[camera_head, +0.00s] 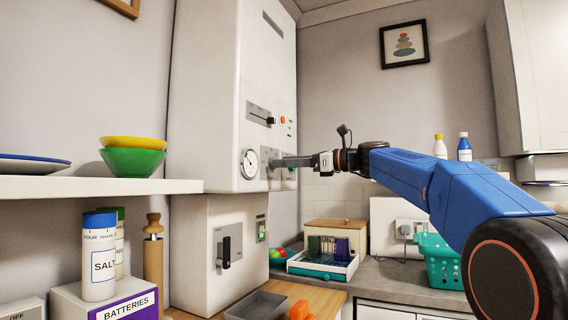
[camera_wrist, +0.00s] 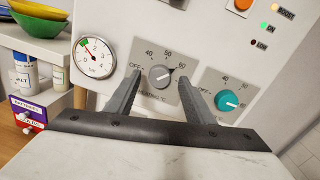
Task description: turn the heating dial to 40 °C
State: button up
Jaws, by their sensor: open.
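The heating dial (camera_wrist: 160,76) is a round grey knob on a light grey plate marked OFF, 40, 50 and 60. It sits on the front of the white boiler (camera_head: 228,85). In the wrist view its pointer seems to face up and right, towards 60. My gripper (camera_wrist: 159,80) is open, with one finger on each side of the knob; whether the fingers touch it I cannot tell. In the head view my gripper (camera_head: 277,162) reaches the boiler front from the right and largely covers the dial.
A teal dial (camera_wrist: 228,100) sits to the right of the heating dial. A pressure gauge (camera_wrist: 95,58) is on the left, also seen in the head view (camera_head: 250,163). A slider switch (camera_head: 262,115) is above. A shelf (camera_head: 60,187) with bowls projects at left.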

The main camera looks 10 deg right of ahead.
jog(key=shift+w+a, duration=0.35)
jog(key=shift+a, duration=0.2)
jog(key=c, duration=1)
jog(key=shift+c, duration=0.2)
jog(key=shift+n, duration=0.4)
jog(key=shift+s+a+f+n+t+h, duration=0.1)
jog(key=shift+n+h, duration=0.1)
jog(key=shift+n, duration=2.5)
jog(key=shift+s+n+t+h, duration=0.1)
jog(key=shift+n+h, duration=0.1)
jog(key=shift+n, duration=2.5)
jog(key=shift+a+f+n+t+h, duration=0.1)
jog(key=shift+n+h, duration=0.1)
jog(key=shift+n, duration=2.5)
